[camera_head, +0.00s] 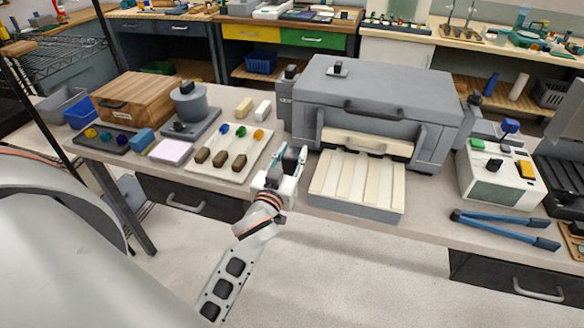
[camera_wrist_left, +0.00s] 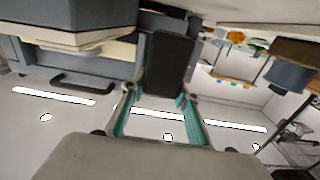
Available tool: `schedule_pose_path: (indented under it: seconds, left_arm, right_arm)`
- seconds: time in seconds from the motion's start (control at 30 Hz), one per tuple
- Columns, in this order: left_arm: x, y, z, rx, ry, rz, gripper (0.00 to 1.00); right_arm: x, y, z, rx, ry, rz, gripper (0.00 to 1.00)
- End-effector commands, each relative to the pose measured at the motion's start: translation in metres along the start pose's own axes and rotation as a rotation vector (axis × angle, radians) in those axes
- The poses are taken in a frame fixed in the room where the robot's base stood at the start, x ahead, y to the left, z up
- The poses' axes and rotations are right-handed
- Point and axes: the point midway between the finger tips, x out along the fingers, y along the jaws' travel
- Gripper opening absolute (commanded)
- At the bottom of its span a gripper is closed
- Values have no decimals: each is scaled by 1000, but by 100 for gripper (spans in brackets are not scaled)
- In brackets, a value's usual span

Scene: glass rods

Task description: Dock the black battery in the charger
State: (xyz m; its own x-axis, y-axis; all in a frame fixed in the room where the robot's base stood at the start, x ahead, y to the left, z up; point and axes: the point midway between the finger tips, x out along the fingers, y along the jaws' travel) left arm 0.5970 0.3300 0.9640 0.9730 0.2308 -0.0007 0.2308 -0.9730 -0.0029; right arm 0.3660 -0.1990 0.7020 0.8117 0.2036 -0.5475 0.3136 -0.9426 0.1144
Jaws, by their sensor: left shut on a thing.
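My left gripper (camera_head: 290,165) is over the front of the bench, between the pale board of rods and the grey machine. In the left wrist view its teal fingers (camera_wrist_left: 160,115) are shut on a dark flat rectangular block, which looks like the black battery (camera_wrist_left: 168,65). The block points away from the palm, between the fingertips. In the head view the gripper mostly hides it. A pale box (camera_head: 470,185) with a dark greenish panel and green, black and yellow parts on top stands at the right; I cannot tell whether it is the charger. My right gripper is not in view.
A large grey machine (camera_head: 375,95) with a ribbed cream tray (camera_head: 358,182) stands right of the gripper. A cream board (camera_head: 205,175) with dark blocks and coloured knobs lies left. Blue-handled tongs (camera_head: 505,228) lie at the right front edge.

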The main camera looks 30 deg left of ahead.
Motion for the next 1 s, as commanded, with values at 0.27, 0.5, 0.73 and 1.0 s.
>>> schedule_pose_path:
  seconds: [0.27,0.5,0.73,1.0]
  left_arm:
    - [0,0,38,-2,-1,0,0]
    - [0,0,40,-1,2,1,0]
    - [0,0,44,-1,1,1,0]
    - [0,0,44,0,-1,0,47]
  right_arm:
    - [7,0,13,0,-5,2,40]
    - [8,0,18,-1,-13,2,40]
    - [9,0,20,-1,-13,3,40]
    - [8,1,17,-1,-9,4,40]
